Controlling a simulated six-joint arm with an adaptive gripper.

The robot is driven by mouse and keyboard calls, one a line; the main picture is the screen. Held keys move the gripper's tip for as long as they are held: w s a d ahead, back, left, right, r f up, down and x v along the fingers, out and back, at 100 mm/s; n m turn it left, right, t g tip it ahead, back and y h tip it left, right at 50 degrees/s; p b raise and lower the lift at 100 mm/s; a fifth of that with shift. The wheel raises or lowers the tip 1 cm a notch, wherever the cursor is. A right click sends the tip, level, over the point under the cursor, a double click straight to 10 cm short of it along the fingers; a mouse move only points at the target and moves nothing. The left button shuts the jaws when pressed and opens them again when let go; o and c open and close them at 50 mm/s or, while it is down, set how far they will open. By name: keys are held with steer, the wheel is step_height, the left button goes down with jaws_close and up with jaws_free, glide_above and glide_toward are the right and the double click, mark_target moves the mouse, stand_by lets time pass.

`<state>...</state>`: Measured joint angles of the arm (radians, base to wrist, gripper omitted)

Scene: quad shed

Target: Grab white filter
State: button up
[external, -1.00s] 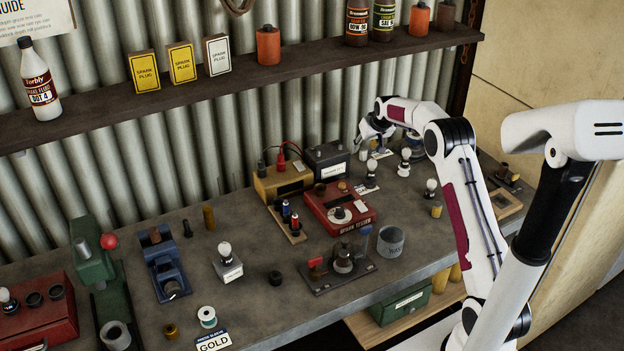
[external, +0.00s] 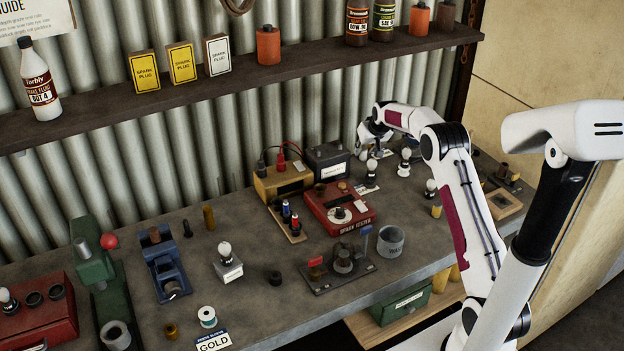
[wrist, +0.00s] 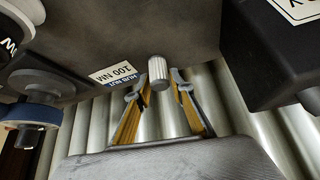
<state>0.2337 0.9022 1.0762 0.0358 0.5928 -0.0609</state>
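The white filter is a small pale ribbed cylinder (wrist: 158,72) standing on the bench in the wrist view. In the external view my gripper (external: 366,150) is low over the back right of the bench, beside the black battery.
The black battery (external: 327,160) stands close left of my gripper, and its dark side (wrist: 265,60) shows in the wrist view. A "HUB NUT 100 NM" card (wrist: 113,75) lies nearby. The corrugated wall (wrist: 230,110) is close behind.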

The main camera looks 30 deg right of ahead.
mark_target(364, 148)
steer(key=shift+c, duration=1.2)
steer(key=shift+r, duration=5)
